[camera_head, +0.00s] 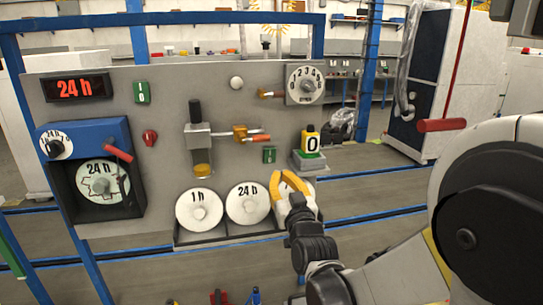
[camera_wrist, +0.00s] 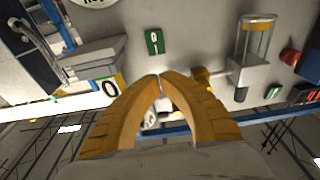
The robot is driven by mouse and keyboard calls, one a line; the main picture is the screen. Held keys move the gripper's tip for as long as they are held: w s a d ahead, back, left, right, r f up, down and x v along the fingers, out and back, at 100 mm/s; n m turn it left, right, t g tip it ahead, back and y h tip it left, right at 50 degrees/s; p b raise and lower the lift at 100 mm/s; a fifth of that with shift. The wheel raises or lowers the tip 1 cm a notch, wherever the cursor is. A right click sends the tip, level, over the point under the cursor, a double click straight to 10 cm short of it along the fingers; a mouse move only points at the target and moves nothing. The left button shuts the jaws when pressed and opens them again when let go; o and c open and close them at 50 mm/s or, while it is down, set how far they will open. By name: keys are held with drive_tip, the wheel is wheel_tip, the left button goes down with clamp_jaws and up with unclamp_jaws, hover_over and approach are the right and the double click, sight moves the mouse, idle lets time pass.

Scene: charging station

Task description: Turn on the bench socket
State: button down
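A small green switch plate with white marks (camera_head: 269,155) is on the grey panel, right of centre; in the wrist view it (camera_wrist: 154,41) lies just beyond my fingertips. A second green switch plate (camera_head: 141,92) is at the panel's upper left. No label tells which belongs to the bench socket. My gripper (camera_head: 289,181) has yellow fingers and is below and right of the nearer plate. In the wrist view my gripper's fingertips (camera_wrist: 160,76) come together with nothing between them, apart from the plate.
A yellow-and-black block marked 0 (camera_head: 310,141) stands right of the nearer plate. An orange-handled valve (camera_head: 252,136) is above it. White dials marked 1 h (camera_head: 199,210) and 24 h (camera_head: 248,203) are lower left. A red display (camera_head: 76,88) reads 24 h.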

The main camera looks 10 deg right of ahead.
drive_tip(key=b, duration=0.2)
approach(268, 144)
drive_tip(key=w, duration=0.5)
drive_tip(key=shift+w+a+r, duration=0.1)
drive_tip(key=shift+w+r, duration=0.25)
drive_tip(key=shift+w, duration=0.3)
